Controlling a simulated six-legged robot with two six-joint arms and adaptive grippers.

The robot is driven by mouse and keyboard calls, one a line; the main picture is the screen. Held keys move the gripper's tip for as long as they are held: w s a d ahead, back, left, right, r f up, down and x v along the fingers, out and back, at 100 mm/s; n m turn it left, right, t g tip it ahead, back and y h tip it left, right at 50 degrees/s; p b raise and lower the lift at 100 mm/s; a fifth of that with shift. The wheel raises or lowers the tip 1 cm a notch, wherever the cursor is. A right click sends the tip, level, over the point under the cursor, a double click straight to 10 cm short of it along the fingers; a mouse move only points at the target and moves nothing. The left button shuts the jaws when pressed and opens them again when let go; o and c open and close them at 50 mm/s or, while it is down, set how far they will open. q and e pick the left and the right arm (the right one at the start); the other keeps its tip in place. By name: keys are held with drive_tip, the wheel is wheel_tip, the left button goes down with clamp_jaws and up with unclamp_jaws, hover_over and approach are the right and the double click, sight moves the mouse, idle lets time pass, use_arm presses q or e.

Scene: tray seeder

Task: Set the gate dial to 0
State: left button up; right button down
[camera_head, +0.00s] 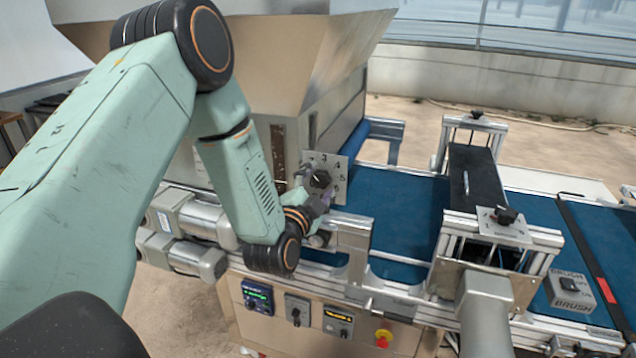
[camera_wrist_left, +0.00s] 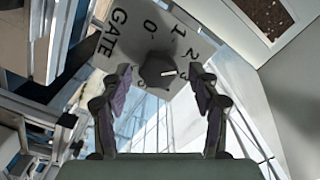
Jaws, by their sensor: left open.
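The gate dial (camera_head: 320,179) is a dark round knob on a pale numbered plate (camera_head: 341,160) fixed to the hopper's side. My left gripper (camera_head: 322,203) is open just in front of the dial. In the left wrist view its fingertips (camera_wrist_left: 161,75) stand on either side of the knob, with gaps visible. My right gripper is not in view.
The hopper (camera_head: 290,60) rises above the dial. A blue conveyor belt (camera_head: 400,205) runs right from it. A second dial (camera_head: 506,215) sits on a bracket at the right. A BRUSH switch box (camera_head: 570,290) and a control panel with a red button (camera_head: 383,338) are lower.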

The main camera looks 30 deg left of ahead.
use_arm(q)
drive_tip(key=shift+w+a+f, duration=0.15)
drive_tip(key=shift+w+f, duration=0.05)
drive_tip(key=shift+w, duration=0.1)
drive_tip(key=c, duration=0.4)
drive_tip(key=shift+s+r, duration=0.1)
drive_tip(key=shift+s, duration=0.1)
drive_tip(key=c, duration=0.8)
drive_tip(key=shift+n, duration=0.3)
